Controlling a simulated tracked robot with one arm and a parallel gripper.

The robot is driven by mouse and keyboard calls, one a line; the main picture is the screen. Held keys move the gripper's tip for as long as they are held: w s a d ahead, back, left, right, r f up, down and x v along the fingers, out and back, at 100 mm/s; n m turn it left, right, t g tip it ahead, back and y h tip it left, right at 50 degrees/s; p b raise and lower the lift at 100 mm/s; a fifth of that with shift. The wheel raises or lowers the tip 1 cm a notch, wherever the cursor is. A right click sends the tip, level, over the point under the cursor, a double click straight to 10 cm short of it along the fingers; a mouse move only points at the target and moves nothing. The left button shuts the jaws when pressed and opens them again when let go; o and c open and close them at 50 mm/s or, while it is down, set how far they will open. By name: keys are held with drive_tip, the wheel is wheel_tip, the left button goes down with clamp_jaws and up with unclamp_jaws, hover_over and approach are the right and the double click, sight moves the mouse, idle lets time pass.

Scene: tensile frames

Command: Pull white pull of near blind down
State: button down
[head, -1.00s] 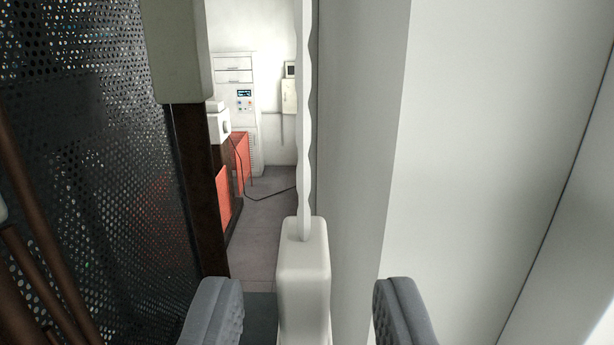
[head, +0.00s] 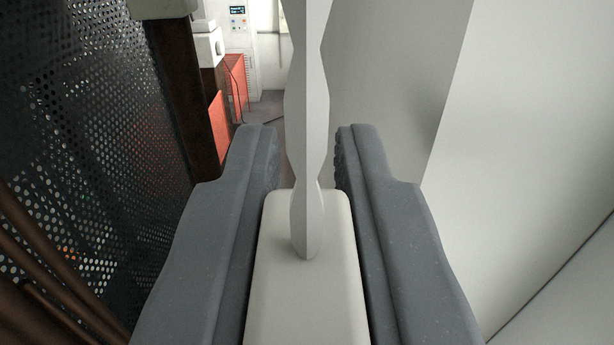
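The white pull (head: 306,295) is an off-white rounded block at the bottom middle of the head view. A pale wavy cord (head: 307,110) runs up from its top and out of the picture. My gripper (head: 305,145) has its two grey fingers on either side of the pull, one left and one right. The fingertips reach past the pull's top, with the cord between them and gaps on both sides. Lower down the fingers lie very close to the pull's sides; I cannot tell whether they touch it. The blind itself is not seen.
A dark perforated panel (head: 90,130) with brown rods (head: 45,275) stands close on the left. A pale wall (head: 530,150) stands close on the right. Behind are a dark post (head: 178,80), red panels (head: 220,125) and a white cabinet (head: 240,45).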

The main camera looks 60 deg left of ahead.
wheel_tip(320, 180, down, 12)
drive_tip(key=b, duration=1.1)
drive_tip(key=shift+a+f, duration=0.15)
drive_tip(key=shift+f, duration=0.1)
idle(0.5)
drive_tip(key=c, duration=1.4)
unclamp_jaws()
drive_tip(key=shift+s+r, duration=0.15)
drive_tip(key=shift+r, duration=0.25)
